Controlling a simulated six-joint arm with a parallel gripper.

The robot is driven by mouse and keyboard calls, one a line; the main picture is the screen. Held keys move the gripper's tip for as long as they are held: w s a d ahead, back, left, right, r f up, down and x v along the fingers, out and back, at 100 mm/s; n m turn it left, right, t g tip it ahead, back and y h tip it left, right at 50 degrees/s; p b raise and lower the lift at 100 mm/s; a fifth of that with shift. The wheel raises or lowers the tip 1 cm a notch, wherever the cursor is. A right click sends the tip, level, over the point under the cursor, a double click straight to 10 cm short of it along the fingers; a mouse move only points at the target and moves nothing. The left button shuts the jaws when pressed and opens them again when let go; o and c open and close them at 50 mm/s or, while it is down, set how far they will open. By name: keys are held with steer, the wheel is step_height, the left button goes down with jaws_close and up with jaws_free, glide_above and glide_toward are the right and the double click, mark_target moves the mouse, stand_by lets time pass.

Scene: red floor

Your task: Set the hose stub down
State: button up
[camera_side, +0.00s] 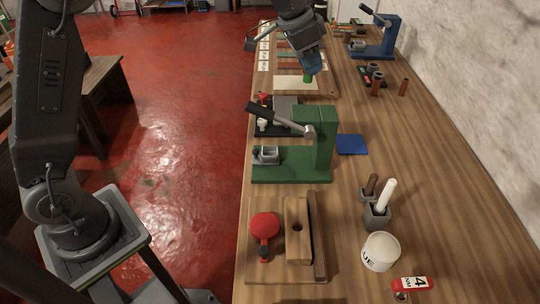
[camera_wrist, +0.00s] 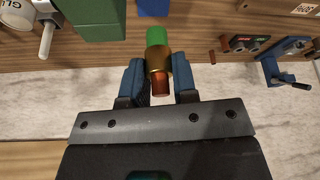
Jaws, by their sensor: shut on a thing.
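The hose stub (camera_wrist: 158,62) is a short piece with a green end, a brass-coloured middle and a copper-brown end. My gripper (camera_wrist: 157,72) is shut on it, with one blue finger on each side of the brass part. In the side view my gripper (camera_side: 311,66) is at the far part of the bench. The green end of the stub (camera_side: 308,79) shows below the fingers, over a pale panel (camera_side: 290,83) on a wooden board. I cannot tell whether the stub touches the panel. The rest of it is hidden by the fingers there.
A green lever press (camera_side: 322,150) stands nearer on the bench, with a blue pad (camera_side: 352,145) beside it. Brown tubes (camera_side: 404,87) stand to the right, and a blue press (camera_side: 385,38) is behind. A glue pot (camera_side: 380,251) is in front. The right middle of the bench is clear.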

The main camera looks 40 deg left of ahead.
steer(key=s+a+m+g+h, duration=0.2)
steer(key=s+a+m+g, duration=0.1)
steer(key=s+a+m, duration=0.85)
steer(key=n, duration=0.2)
glide_toward(277, 159)
steer(key=shift+w+d+f, duration=0.2)
steer(key=shift+w+f, duration=0.05)
steer(key=shift+w, duration=0.2)
steer(key=shift+w+d+f, duration=0.15)
steer(key=shift+d+f, duration=0.2)
steer(key=shift+d, duration=0.05)
steer(key=shift+f, duration=1.9)
steer(key=shift+f, duration=0.1)
steer(key=o, duration=0.9)
